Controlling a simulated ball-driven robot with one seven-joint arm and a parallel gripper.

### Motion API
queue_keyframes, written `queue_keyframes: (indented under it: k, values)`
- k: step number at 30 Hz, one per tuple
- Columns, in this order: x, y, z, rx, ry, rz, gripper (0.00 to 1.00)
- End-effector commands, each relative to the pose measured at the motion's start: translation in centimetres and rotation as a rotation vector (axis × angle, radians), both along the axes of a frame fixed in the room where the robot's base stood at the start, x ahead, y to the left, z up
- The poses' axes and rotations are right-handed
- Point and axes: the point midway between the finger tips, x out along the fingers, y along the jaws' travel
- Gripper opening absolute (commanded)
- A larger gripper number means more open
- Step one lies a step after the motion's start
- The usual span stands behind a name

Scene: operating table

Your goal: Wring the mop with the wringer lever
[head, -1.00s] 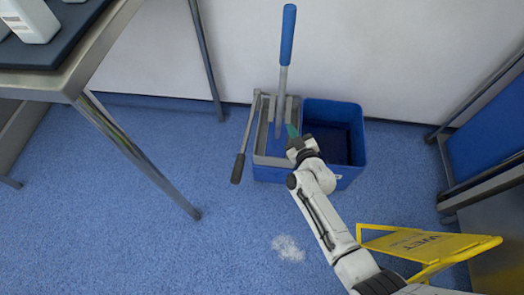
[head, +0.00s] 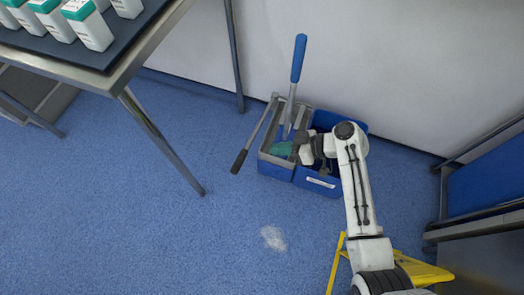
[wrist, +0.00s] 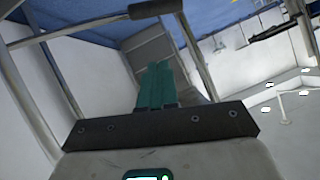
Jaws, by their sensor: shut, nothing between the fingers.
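The mop stands with its blue-gripped handle (head: 299,58) upright and slightly tilted in the grey wringer (head: 273,146) on the left part of the blue bucket (head: 318,180). The wringer lever (head: 256,134) slants down to the left and ends in a dark grip (head: 239,161) outside the bucket. My gripper (head: 280,148) is over the wringer, right of the lever and apart from its dark grip. Its green fingers (wrist: 158,85) are shut together and empty in the wrist view. The mop head is hidden inside the wringer.
A steel table (head: 128,72) with white bottles (head: 88,24) stands at the left. A yellow wet-floor sign (head: 420,270) is by my arm at lower right. A blue-panelled cart (head: 490,178) stands at the right. The floor left of the bucket is clear except for a pale patch (head: 273,238).

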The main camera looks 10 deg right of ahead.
Motion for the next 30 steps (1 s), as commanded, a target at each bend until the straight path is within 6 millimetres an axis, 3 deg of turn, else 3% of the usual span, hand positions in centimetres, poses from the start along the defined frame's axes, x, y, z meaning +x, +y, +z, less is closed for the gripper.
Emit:
queue_keyframes:
  k: [17,22,30]
  values:
    - [3.6,8.1,-5.2,-0.002,0.001,0.003,0.0]
    - [3.3,8.7,-7.5,-0.001,0.003,0.0,0.0]
    - [3.2,9.1,-8.5,-0.002,0.002,-0.001,0.0]
